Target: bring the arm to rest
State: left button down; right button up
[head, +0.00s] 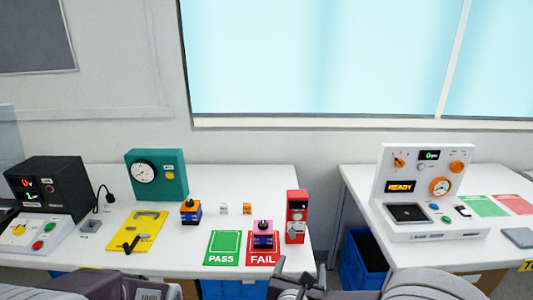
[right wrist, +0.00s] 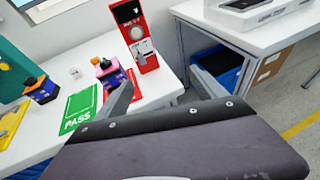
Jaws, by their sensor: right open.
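An orange-and-blue rotary switch with a black knob (head: 190,211) stands on the left table. A pink-and-purple rotary switch with a black knob (head: 263,236) stands on the red FAIL card (head: 262,259). The green PASS card (head: 224,247) beside it is empty. My right gripper (head: 293,275) is low at the table's front edge, near the FAIL card. In the right wrist view its open fingers (right wrist: 165,96) are apart with nothing held between them. My left gripper is not in view; only grey arm parts show at the bottom left.
A red device (head: 297,217) stands right of the FAIL card. A teal gauge box (head: 157,175) and a yellow plate (head: 138,232) are farther left. A white panel (head: 425,170) stands on the right table. Between the tables is a gap with a blue bin (head: 362,262).

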jog(key=s+d+f+m+g+h, duration=0.25)
jog(key=d+m, duration=0.25)
jog(key=d, duration=0.4)
jog(key=s+d+f+m+g+h, duration=0.1)
jog(key=s+d+m+g+h, duration=0.2)
jog(key=d, duration=0.5)
jog(key=s+d+f+m+g+y, duration=0.1)
jog(key=s+f+m+g+y, duration=0.1)
jog(key=s+f+m+g, duration=0.35)
jog(key=s+d+f+m+g+y, duration=0.1)
jog(key=s+f+m+g+y, duration=0.15)
jog(key=s+m, duration=0.5)
jog(key=w+a+f+m+t+y, duration=0.1)
jog(key=w+a+m+y, duration=0.35)
jog(key=a+m, duration=0.65)
pick_arm(q)
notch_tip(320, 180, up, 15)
jog(key=p, duration=1.4)
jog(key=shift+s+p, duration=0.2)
jog(key=shift+p, duration=0.2)
pick_arm(e)
notch_tip(320, 180, up, 14)
jog(key=d, duration=0.1)
jog(key=shift+d+r+m, duration=0.15)
jog(key=shift+r+m, duration=0.05)
jog(key=shift+m, duration=0.2)
